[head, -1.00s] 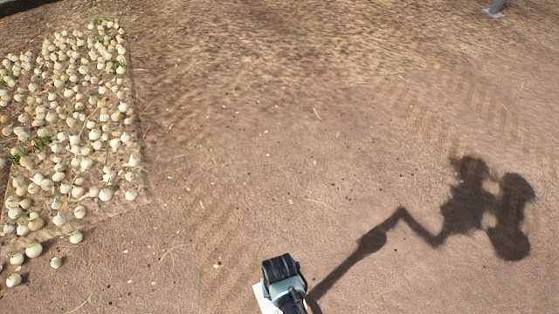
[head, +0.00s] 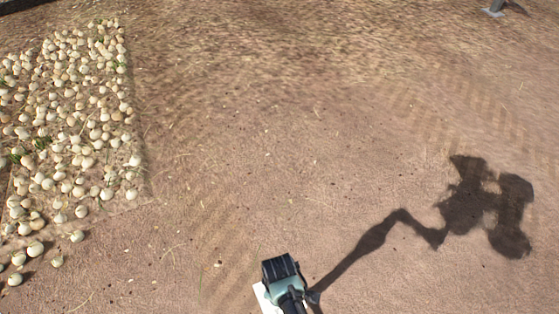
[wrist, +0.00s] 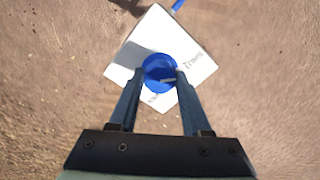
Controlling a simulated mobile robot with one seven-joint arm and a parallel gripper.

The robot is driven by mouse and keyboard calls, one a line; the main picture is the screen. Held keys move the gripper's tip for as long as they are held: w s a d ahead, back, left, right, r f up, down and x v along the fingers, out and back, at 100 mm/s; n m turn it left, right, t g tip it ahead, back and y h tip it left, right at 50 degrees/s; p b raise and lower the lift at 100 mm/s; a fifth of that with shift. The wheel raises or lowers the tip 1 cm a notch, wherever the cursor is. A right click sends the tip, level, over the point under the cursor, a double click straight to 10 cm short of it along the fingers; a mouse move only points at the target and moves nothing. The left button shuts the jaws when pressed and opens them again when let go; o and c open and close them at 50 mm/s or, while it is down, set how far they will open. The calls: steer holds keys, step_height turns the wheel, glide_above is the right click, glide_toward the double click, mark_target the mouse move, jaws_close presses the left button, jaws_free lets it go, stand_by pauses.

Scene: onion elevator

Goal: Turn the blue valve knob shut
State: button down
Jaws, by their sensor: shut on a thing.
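The blue valve knob (wrist: 157,60) is round and sits over a white plate (wrist: 200,62) with dark lettering in the wrist view. My gripper (wrist: 158,76) has one finger on each side of the knob and is shut on it. The fingertips hide part of the knob's sides. In the head view, my arm's end covers the knob, and only a white edge of the plate (head: 264,297) shows at the bottom.
Many pale onions (head: 75,120) lie in a bed on the left. A grey post foot (head: 494,12) stands at the top right. A blue piece (wrist: 178,5) shows beyond the plate. The brown ground between is clear, with my shadow on the right.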

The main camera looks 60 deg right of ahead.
steer(key=shift+n, duration=0.8)
steer(key=shift+c, duration=1.8)
jaws_free()
step_height(320, 180, up, 13)
